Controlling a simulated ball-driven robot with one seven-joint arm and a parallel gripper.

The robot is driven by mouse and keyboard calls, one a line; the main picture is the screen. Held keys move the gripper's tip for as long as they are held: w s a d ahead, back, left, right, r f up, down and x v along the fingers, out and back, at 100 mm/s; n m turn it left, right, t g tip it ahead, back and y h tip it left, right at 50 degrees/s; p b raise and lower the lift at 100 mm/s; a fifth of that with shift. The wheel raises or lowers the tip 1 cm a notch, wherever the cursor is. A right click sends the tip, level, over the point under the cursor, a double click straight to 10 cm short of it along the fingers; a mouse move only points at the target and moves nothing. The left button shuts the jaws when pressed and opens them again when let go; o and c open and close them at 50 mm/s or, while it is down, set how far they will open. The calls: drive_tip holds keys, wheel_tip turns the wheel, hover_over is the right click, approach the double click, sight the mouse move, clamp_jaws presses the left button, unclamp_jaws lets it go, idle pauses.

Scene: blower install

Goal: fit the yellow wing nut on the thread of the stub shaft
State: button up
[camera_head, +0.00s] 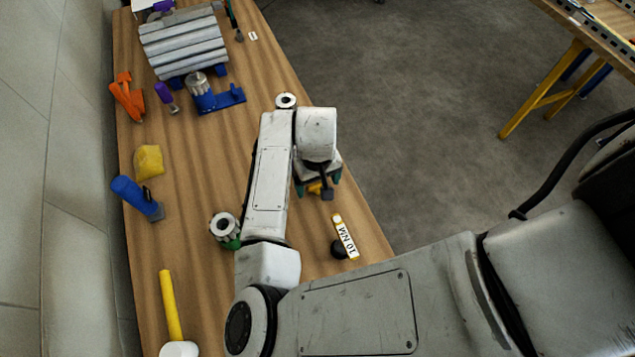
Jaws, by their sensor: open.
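My gripper (318,184) points down over the right part of the wooden bench, with its fingers apart. A small yellow piece (314,188), probably the wing nut, shows between and below the fingers. My gripper hides much of it, and I cannot tell whether the fingers touch it. A dark piece (327,192) is beside it, too small to identify. A grey ribbed blower body (184,42) on blue feet lies at the far end of the bench. A silver cylinder (197,84) stands at a blue bracket (222,99) in front of it. I cannot make out the stub shaft's thread.
An orange clamp (128,97), yellow lump (148,161), blue tool (137,197) and yellow-handled hammer (171,305) line the bench's left side. A silver ring part (223,225) and a "10 NM" tool (345,238) lie near my arm.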

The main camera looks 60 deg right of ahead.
drive_tip(key=shift+f, duration=0.4)
drive_tip(key=c, duration=1.1)
drive_tip(key=shift+r, duration=0.15)
